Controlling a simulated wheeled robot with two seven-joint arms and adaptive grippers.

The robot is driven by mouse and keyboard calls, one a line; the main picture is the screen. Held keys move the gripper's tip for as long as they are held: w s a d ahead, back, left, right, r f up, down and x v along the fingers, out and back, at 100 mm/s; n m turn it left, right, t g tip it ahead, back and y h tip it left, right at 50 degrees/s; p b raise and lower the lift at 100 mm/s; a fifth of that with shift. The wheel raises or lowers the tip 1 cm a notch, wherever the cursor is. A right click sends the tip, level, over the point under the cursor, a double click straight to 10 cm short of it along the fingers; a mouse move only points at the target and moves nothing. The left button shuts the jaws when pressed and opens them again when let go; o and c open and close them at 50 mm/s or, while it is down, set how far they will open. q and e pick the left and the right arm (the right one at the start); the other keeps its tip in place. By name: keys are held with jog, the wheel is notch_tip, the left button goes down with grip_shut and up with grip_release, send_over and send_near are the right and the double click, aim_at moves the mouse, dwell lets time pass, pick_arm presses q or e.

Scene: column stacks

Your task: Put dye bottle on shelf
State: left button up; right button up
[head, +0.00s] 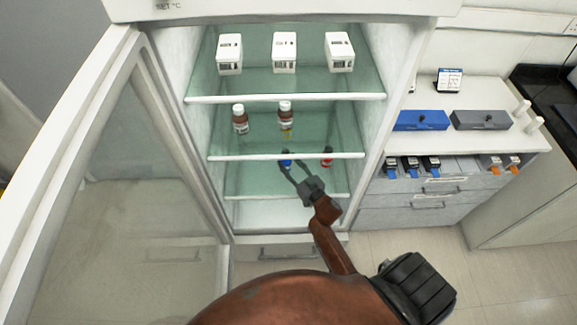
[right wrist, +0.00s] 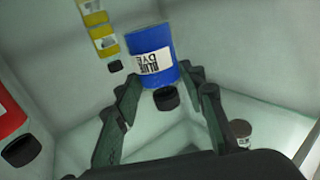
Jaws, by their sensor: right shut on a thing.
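The blue dye bottle (head: 286,161) is small in the head view, just below the front edge of the middle shelf (head: 240,158). In the right wrist view the blue bottle (right wrist: 151,52) shows its "BLUE DYE" label upside down, with its black cap towards the bottom of the picture. My right gripper (head: 287,167) is shut on it, with one finger on each side (right wrist: 160,83). Whether the bottle's base touches the lower shelf (head: 245,197) cannot be told. My left gripper is not in view.
A red bottle (head: 327,159) stands to the right, and it shows in the wrist view (right wrist: 10,110). A yellow labelled bottle (right wrist: 104,42) is close by. Brown bottles (head: 240,122) (head: 285,112) stand on the middle shelf. The glass door (head: 110,150) stands open.

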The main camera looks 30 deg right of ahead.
jog(key=shift+f, duration=0.9)
jog(key=shift+r, duration=0.1)
jog(key=o, duration=1.4)
jog(key=shift+s, duration=0.15)
jog(key=s+p, duration=0.1)
jog(key=s, duration=1)
jog(key=shift+s, duration=0.35)
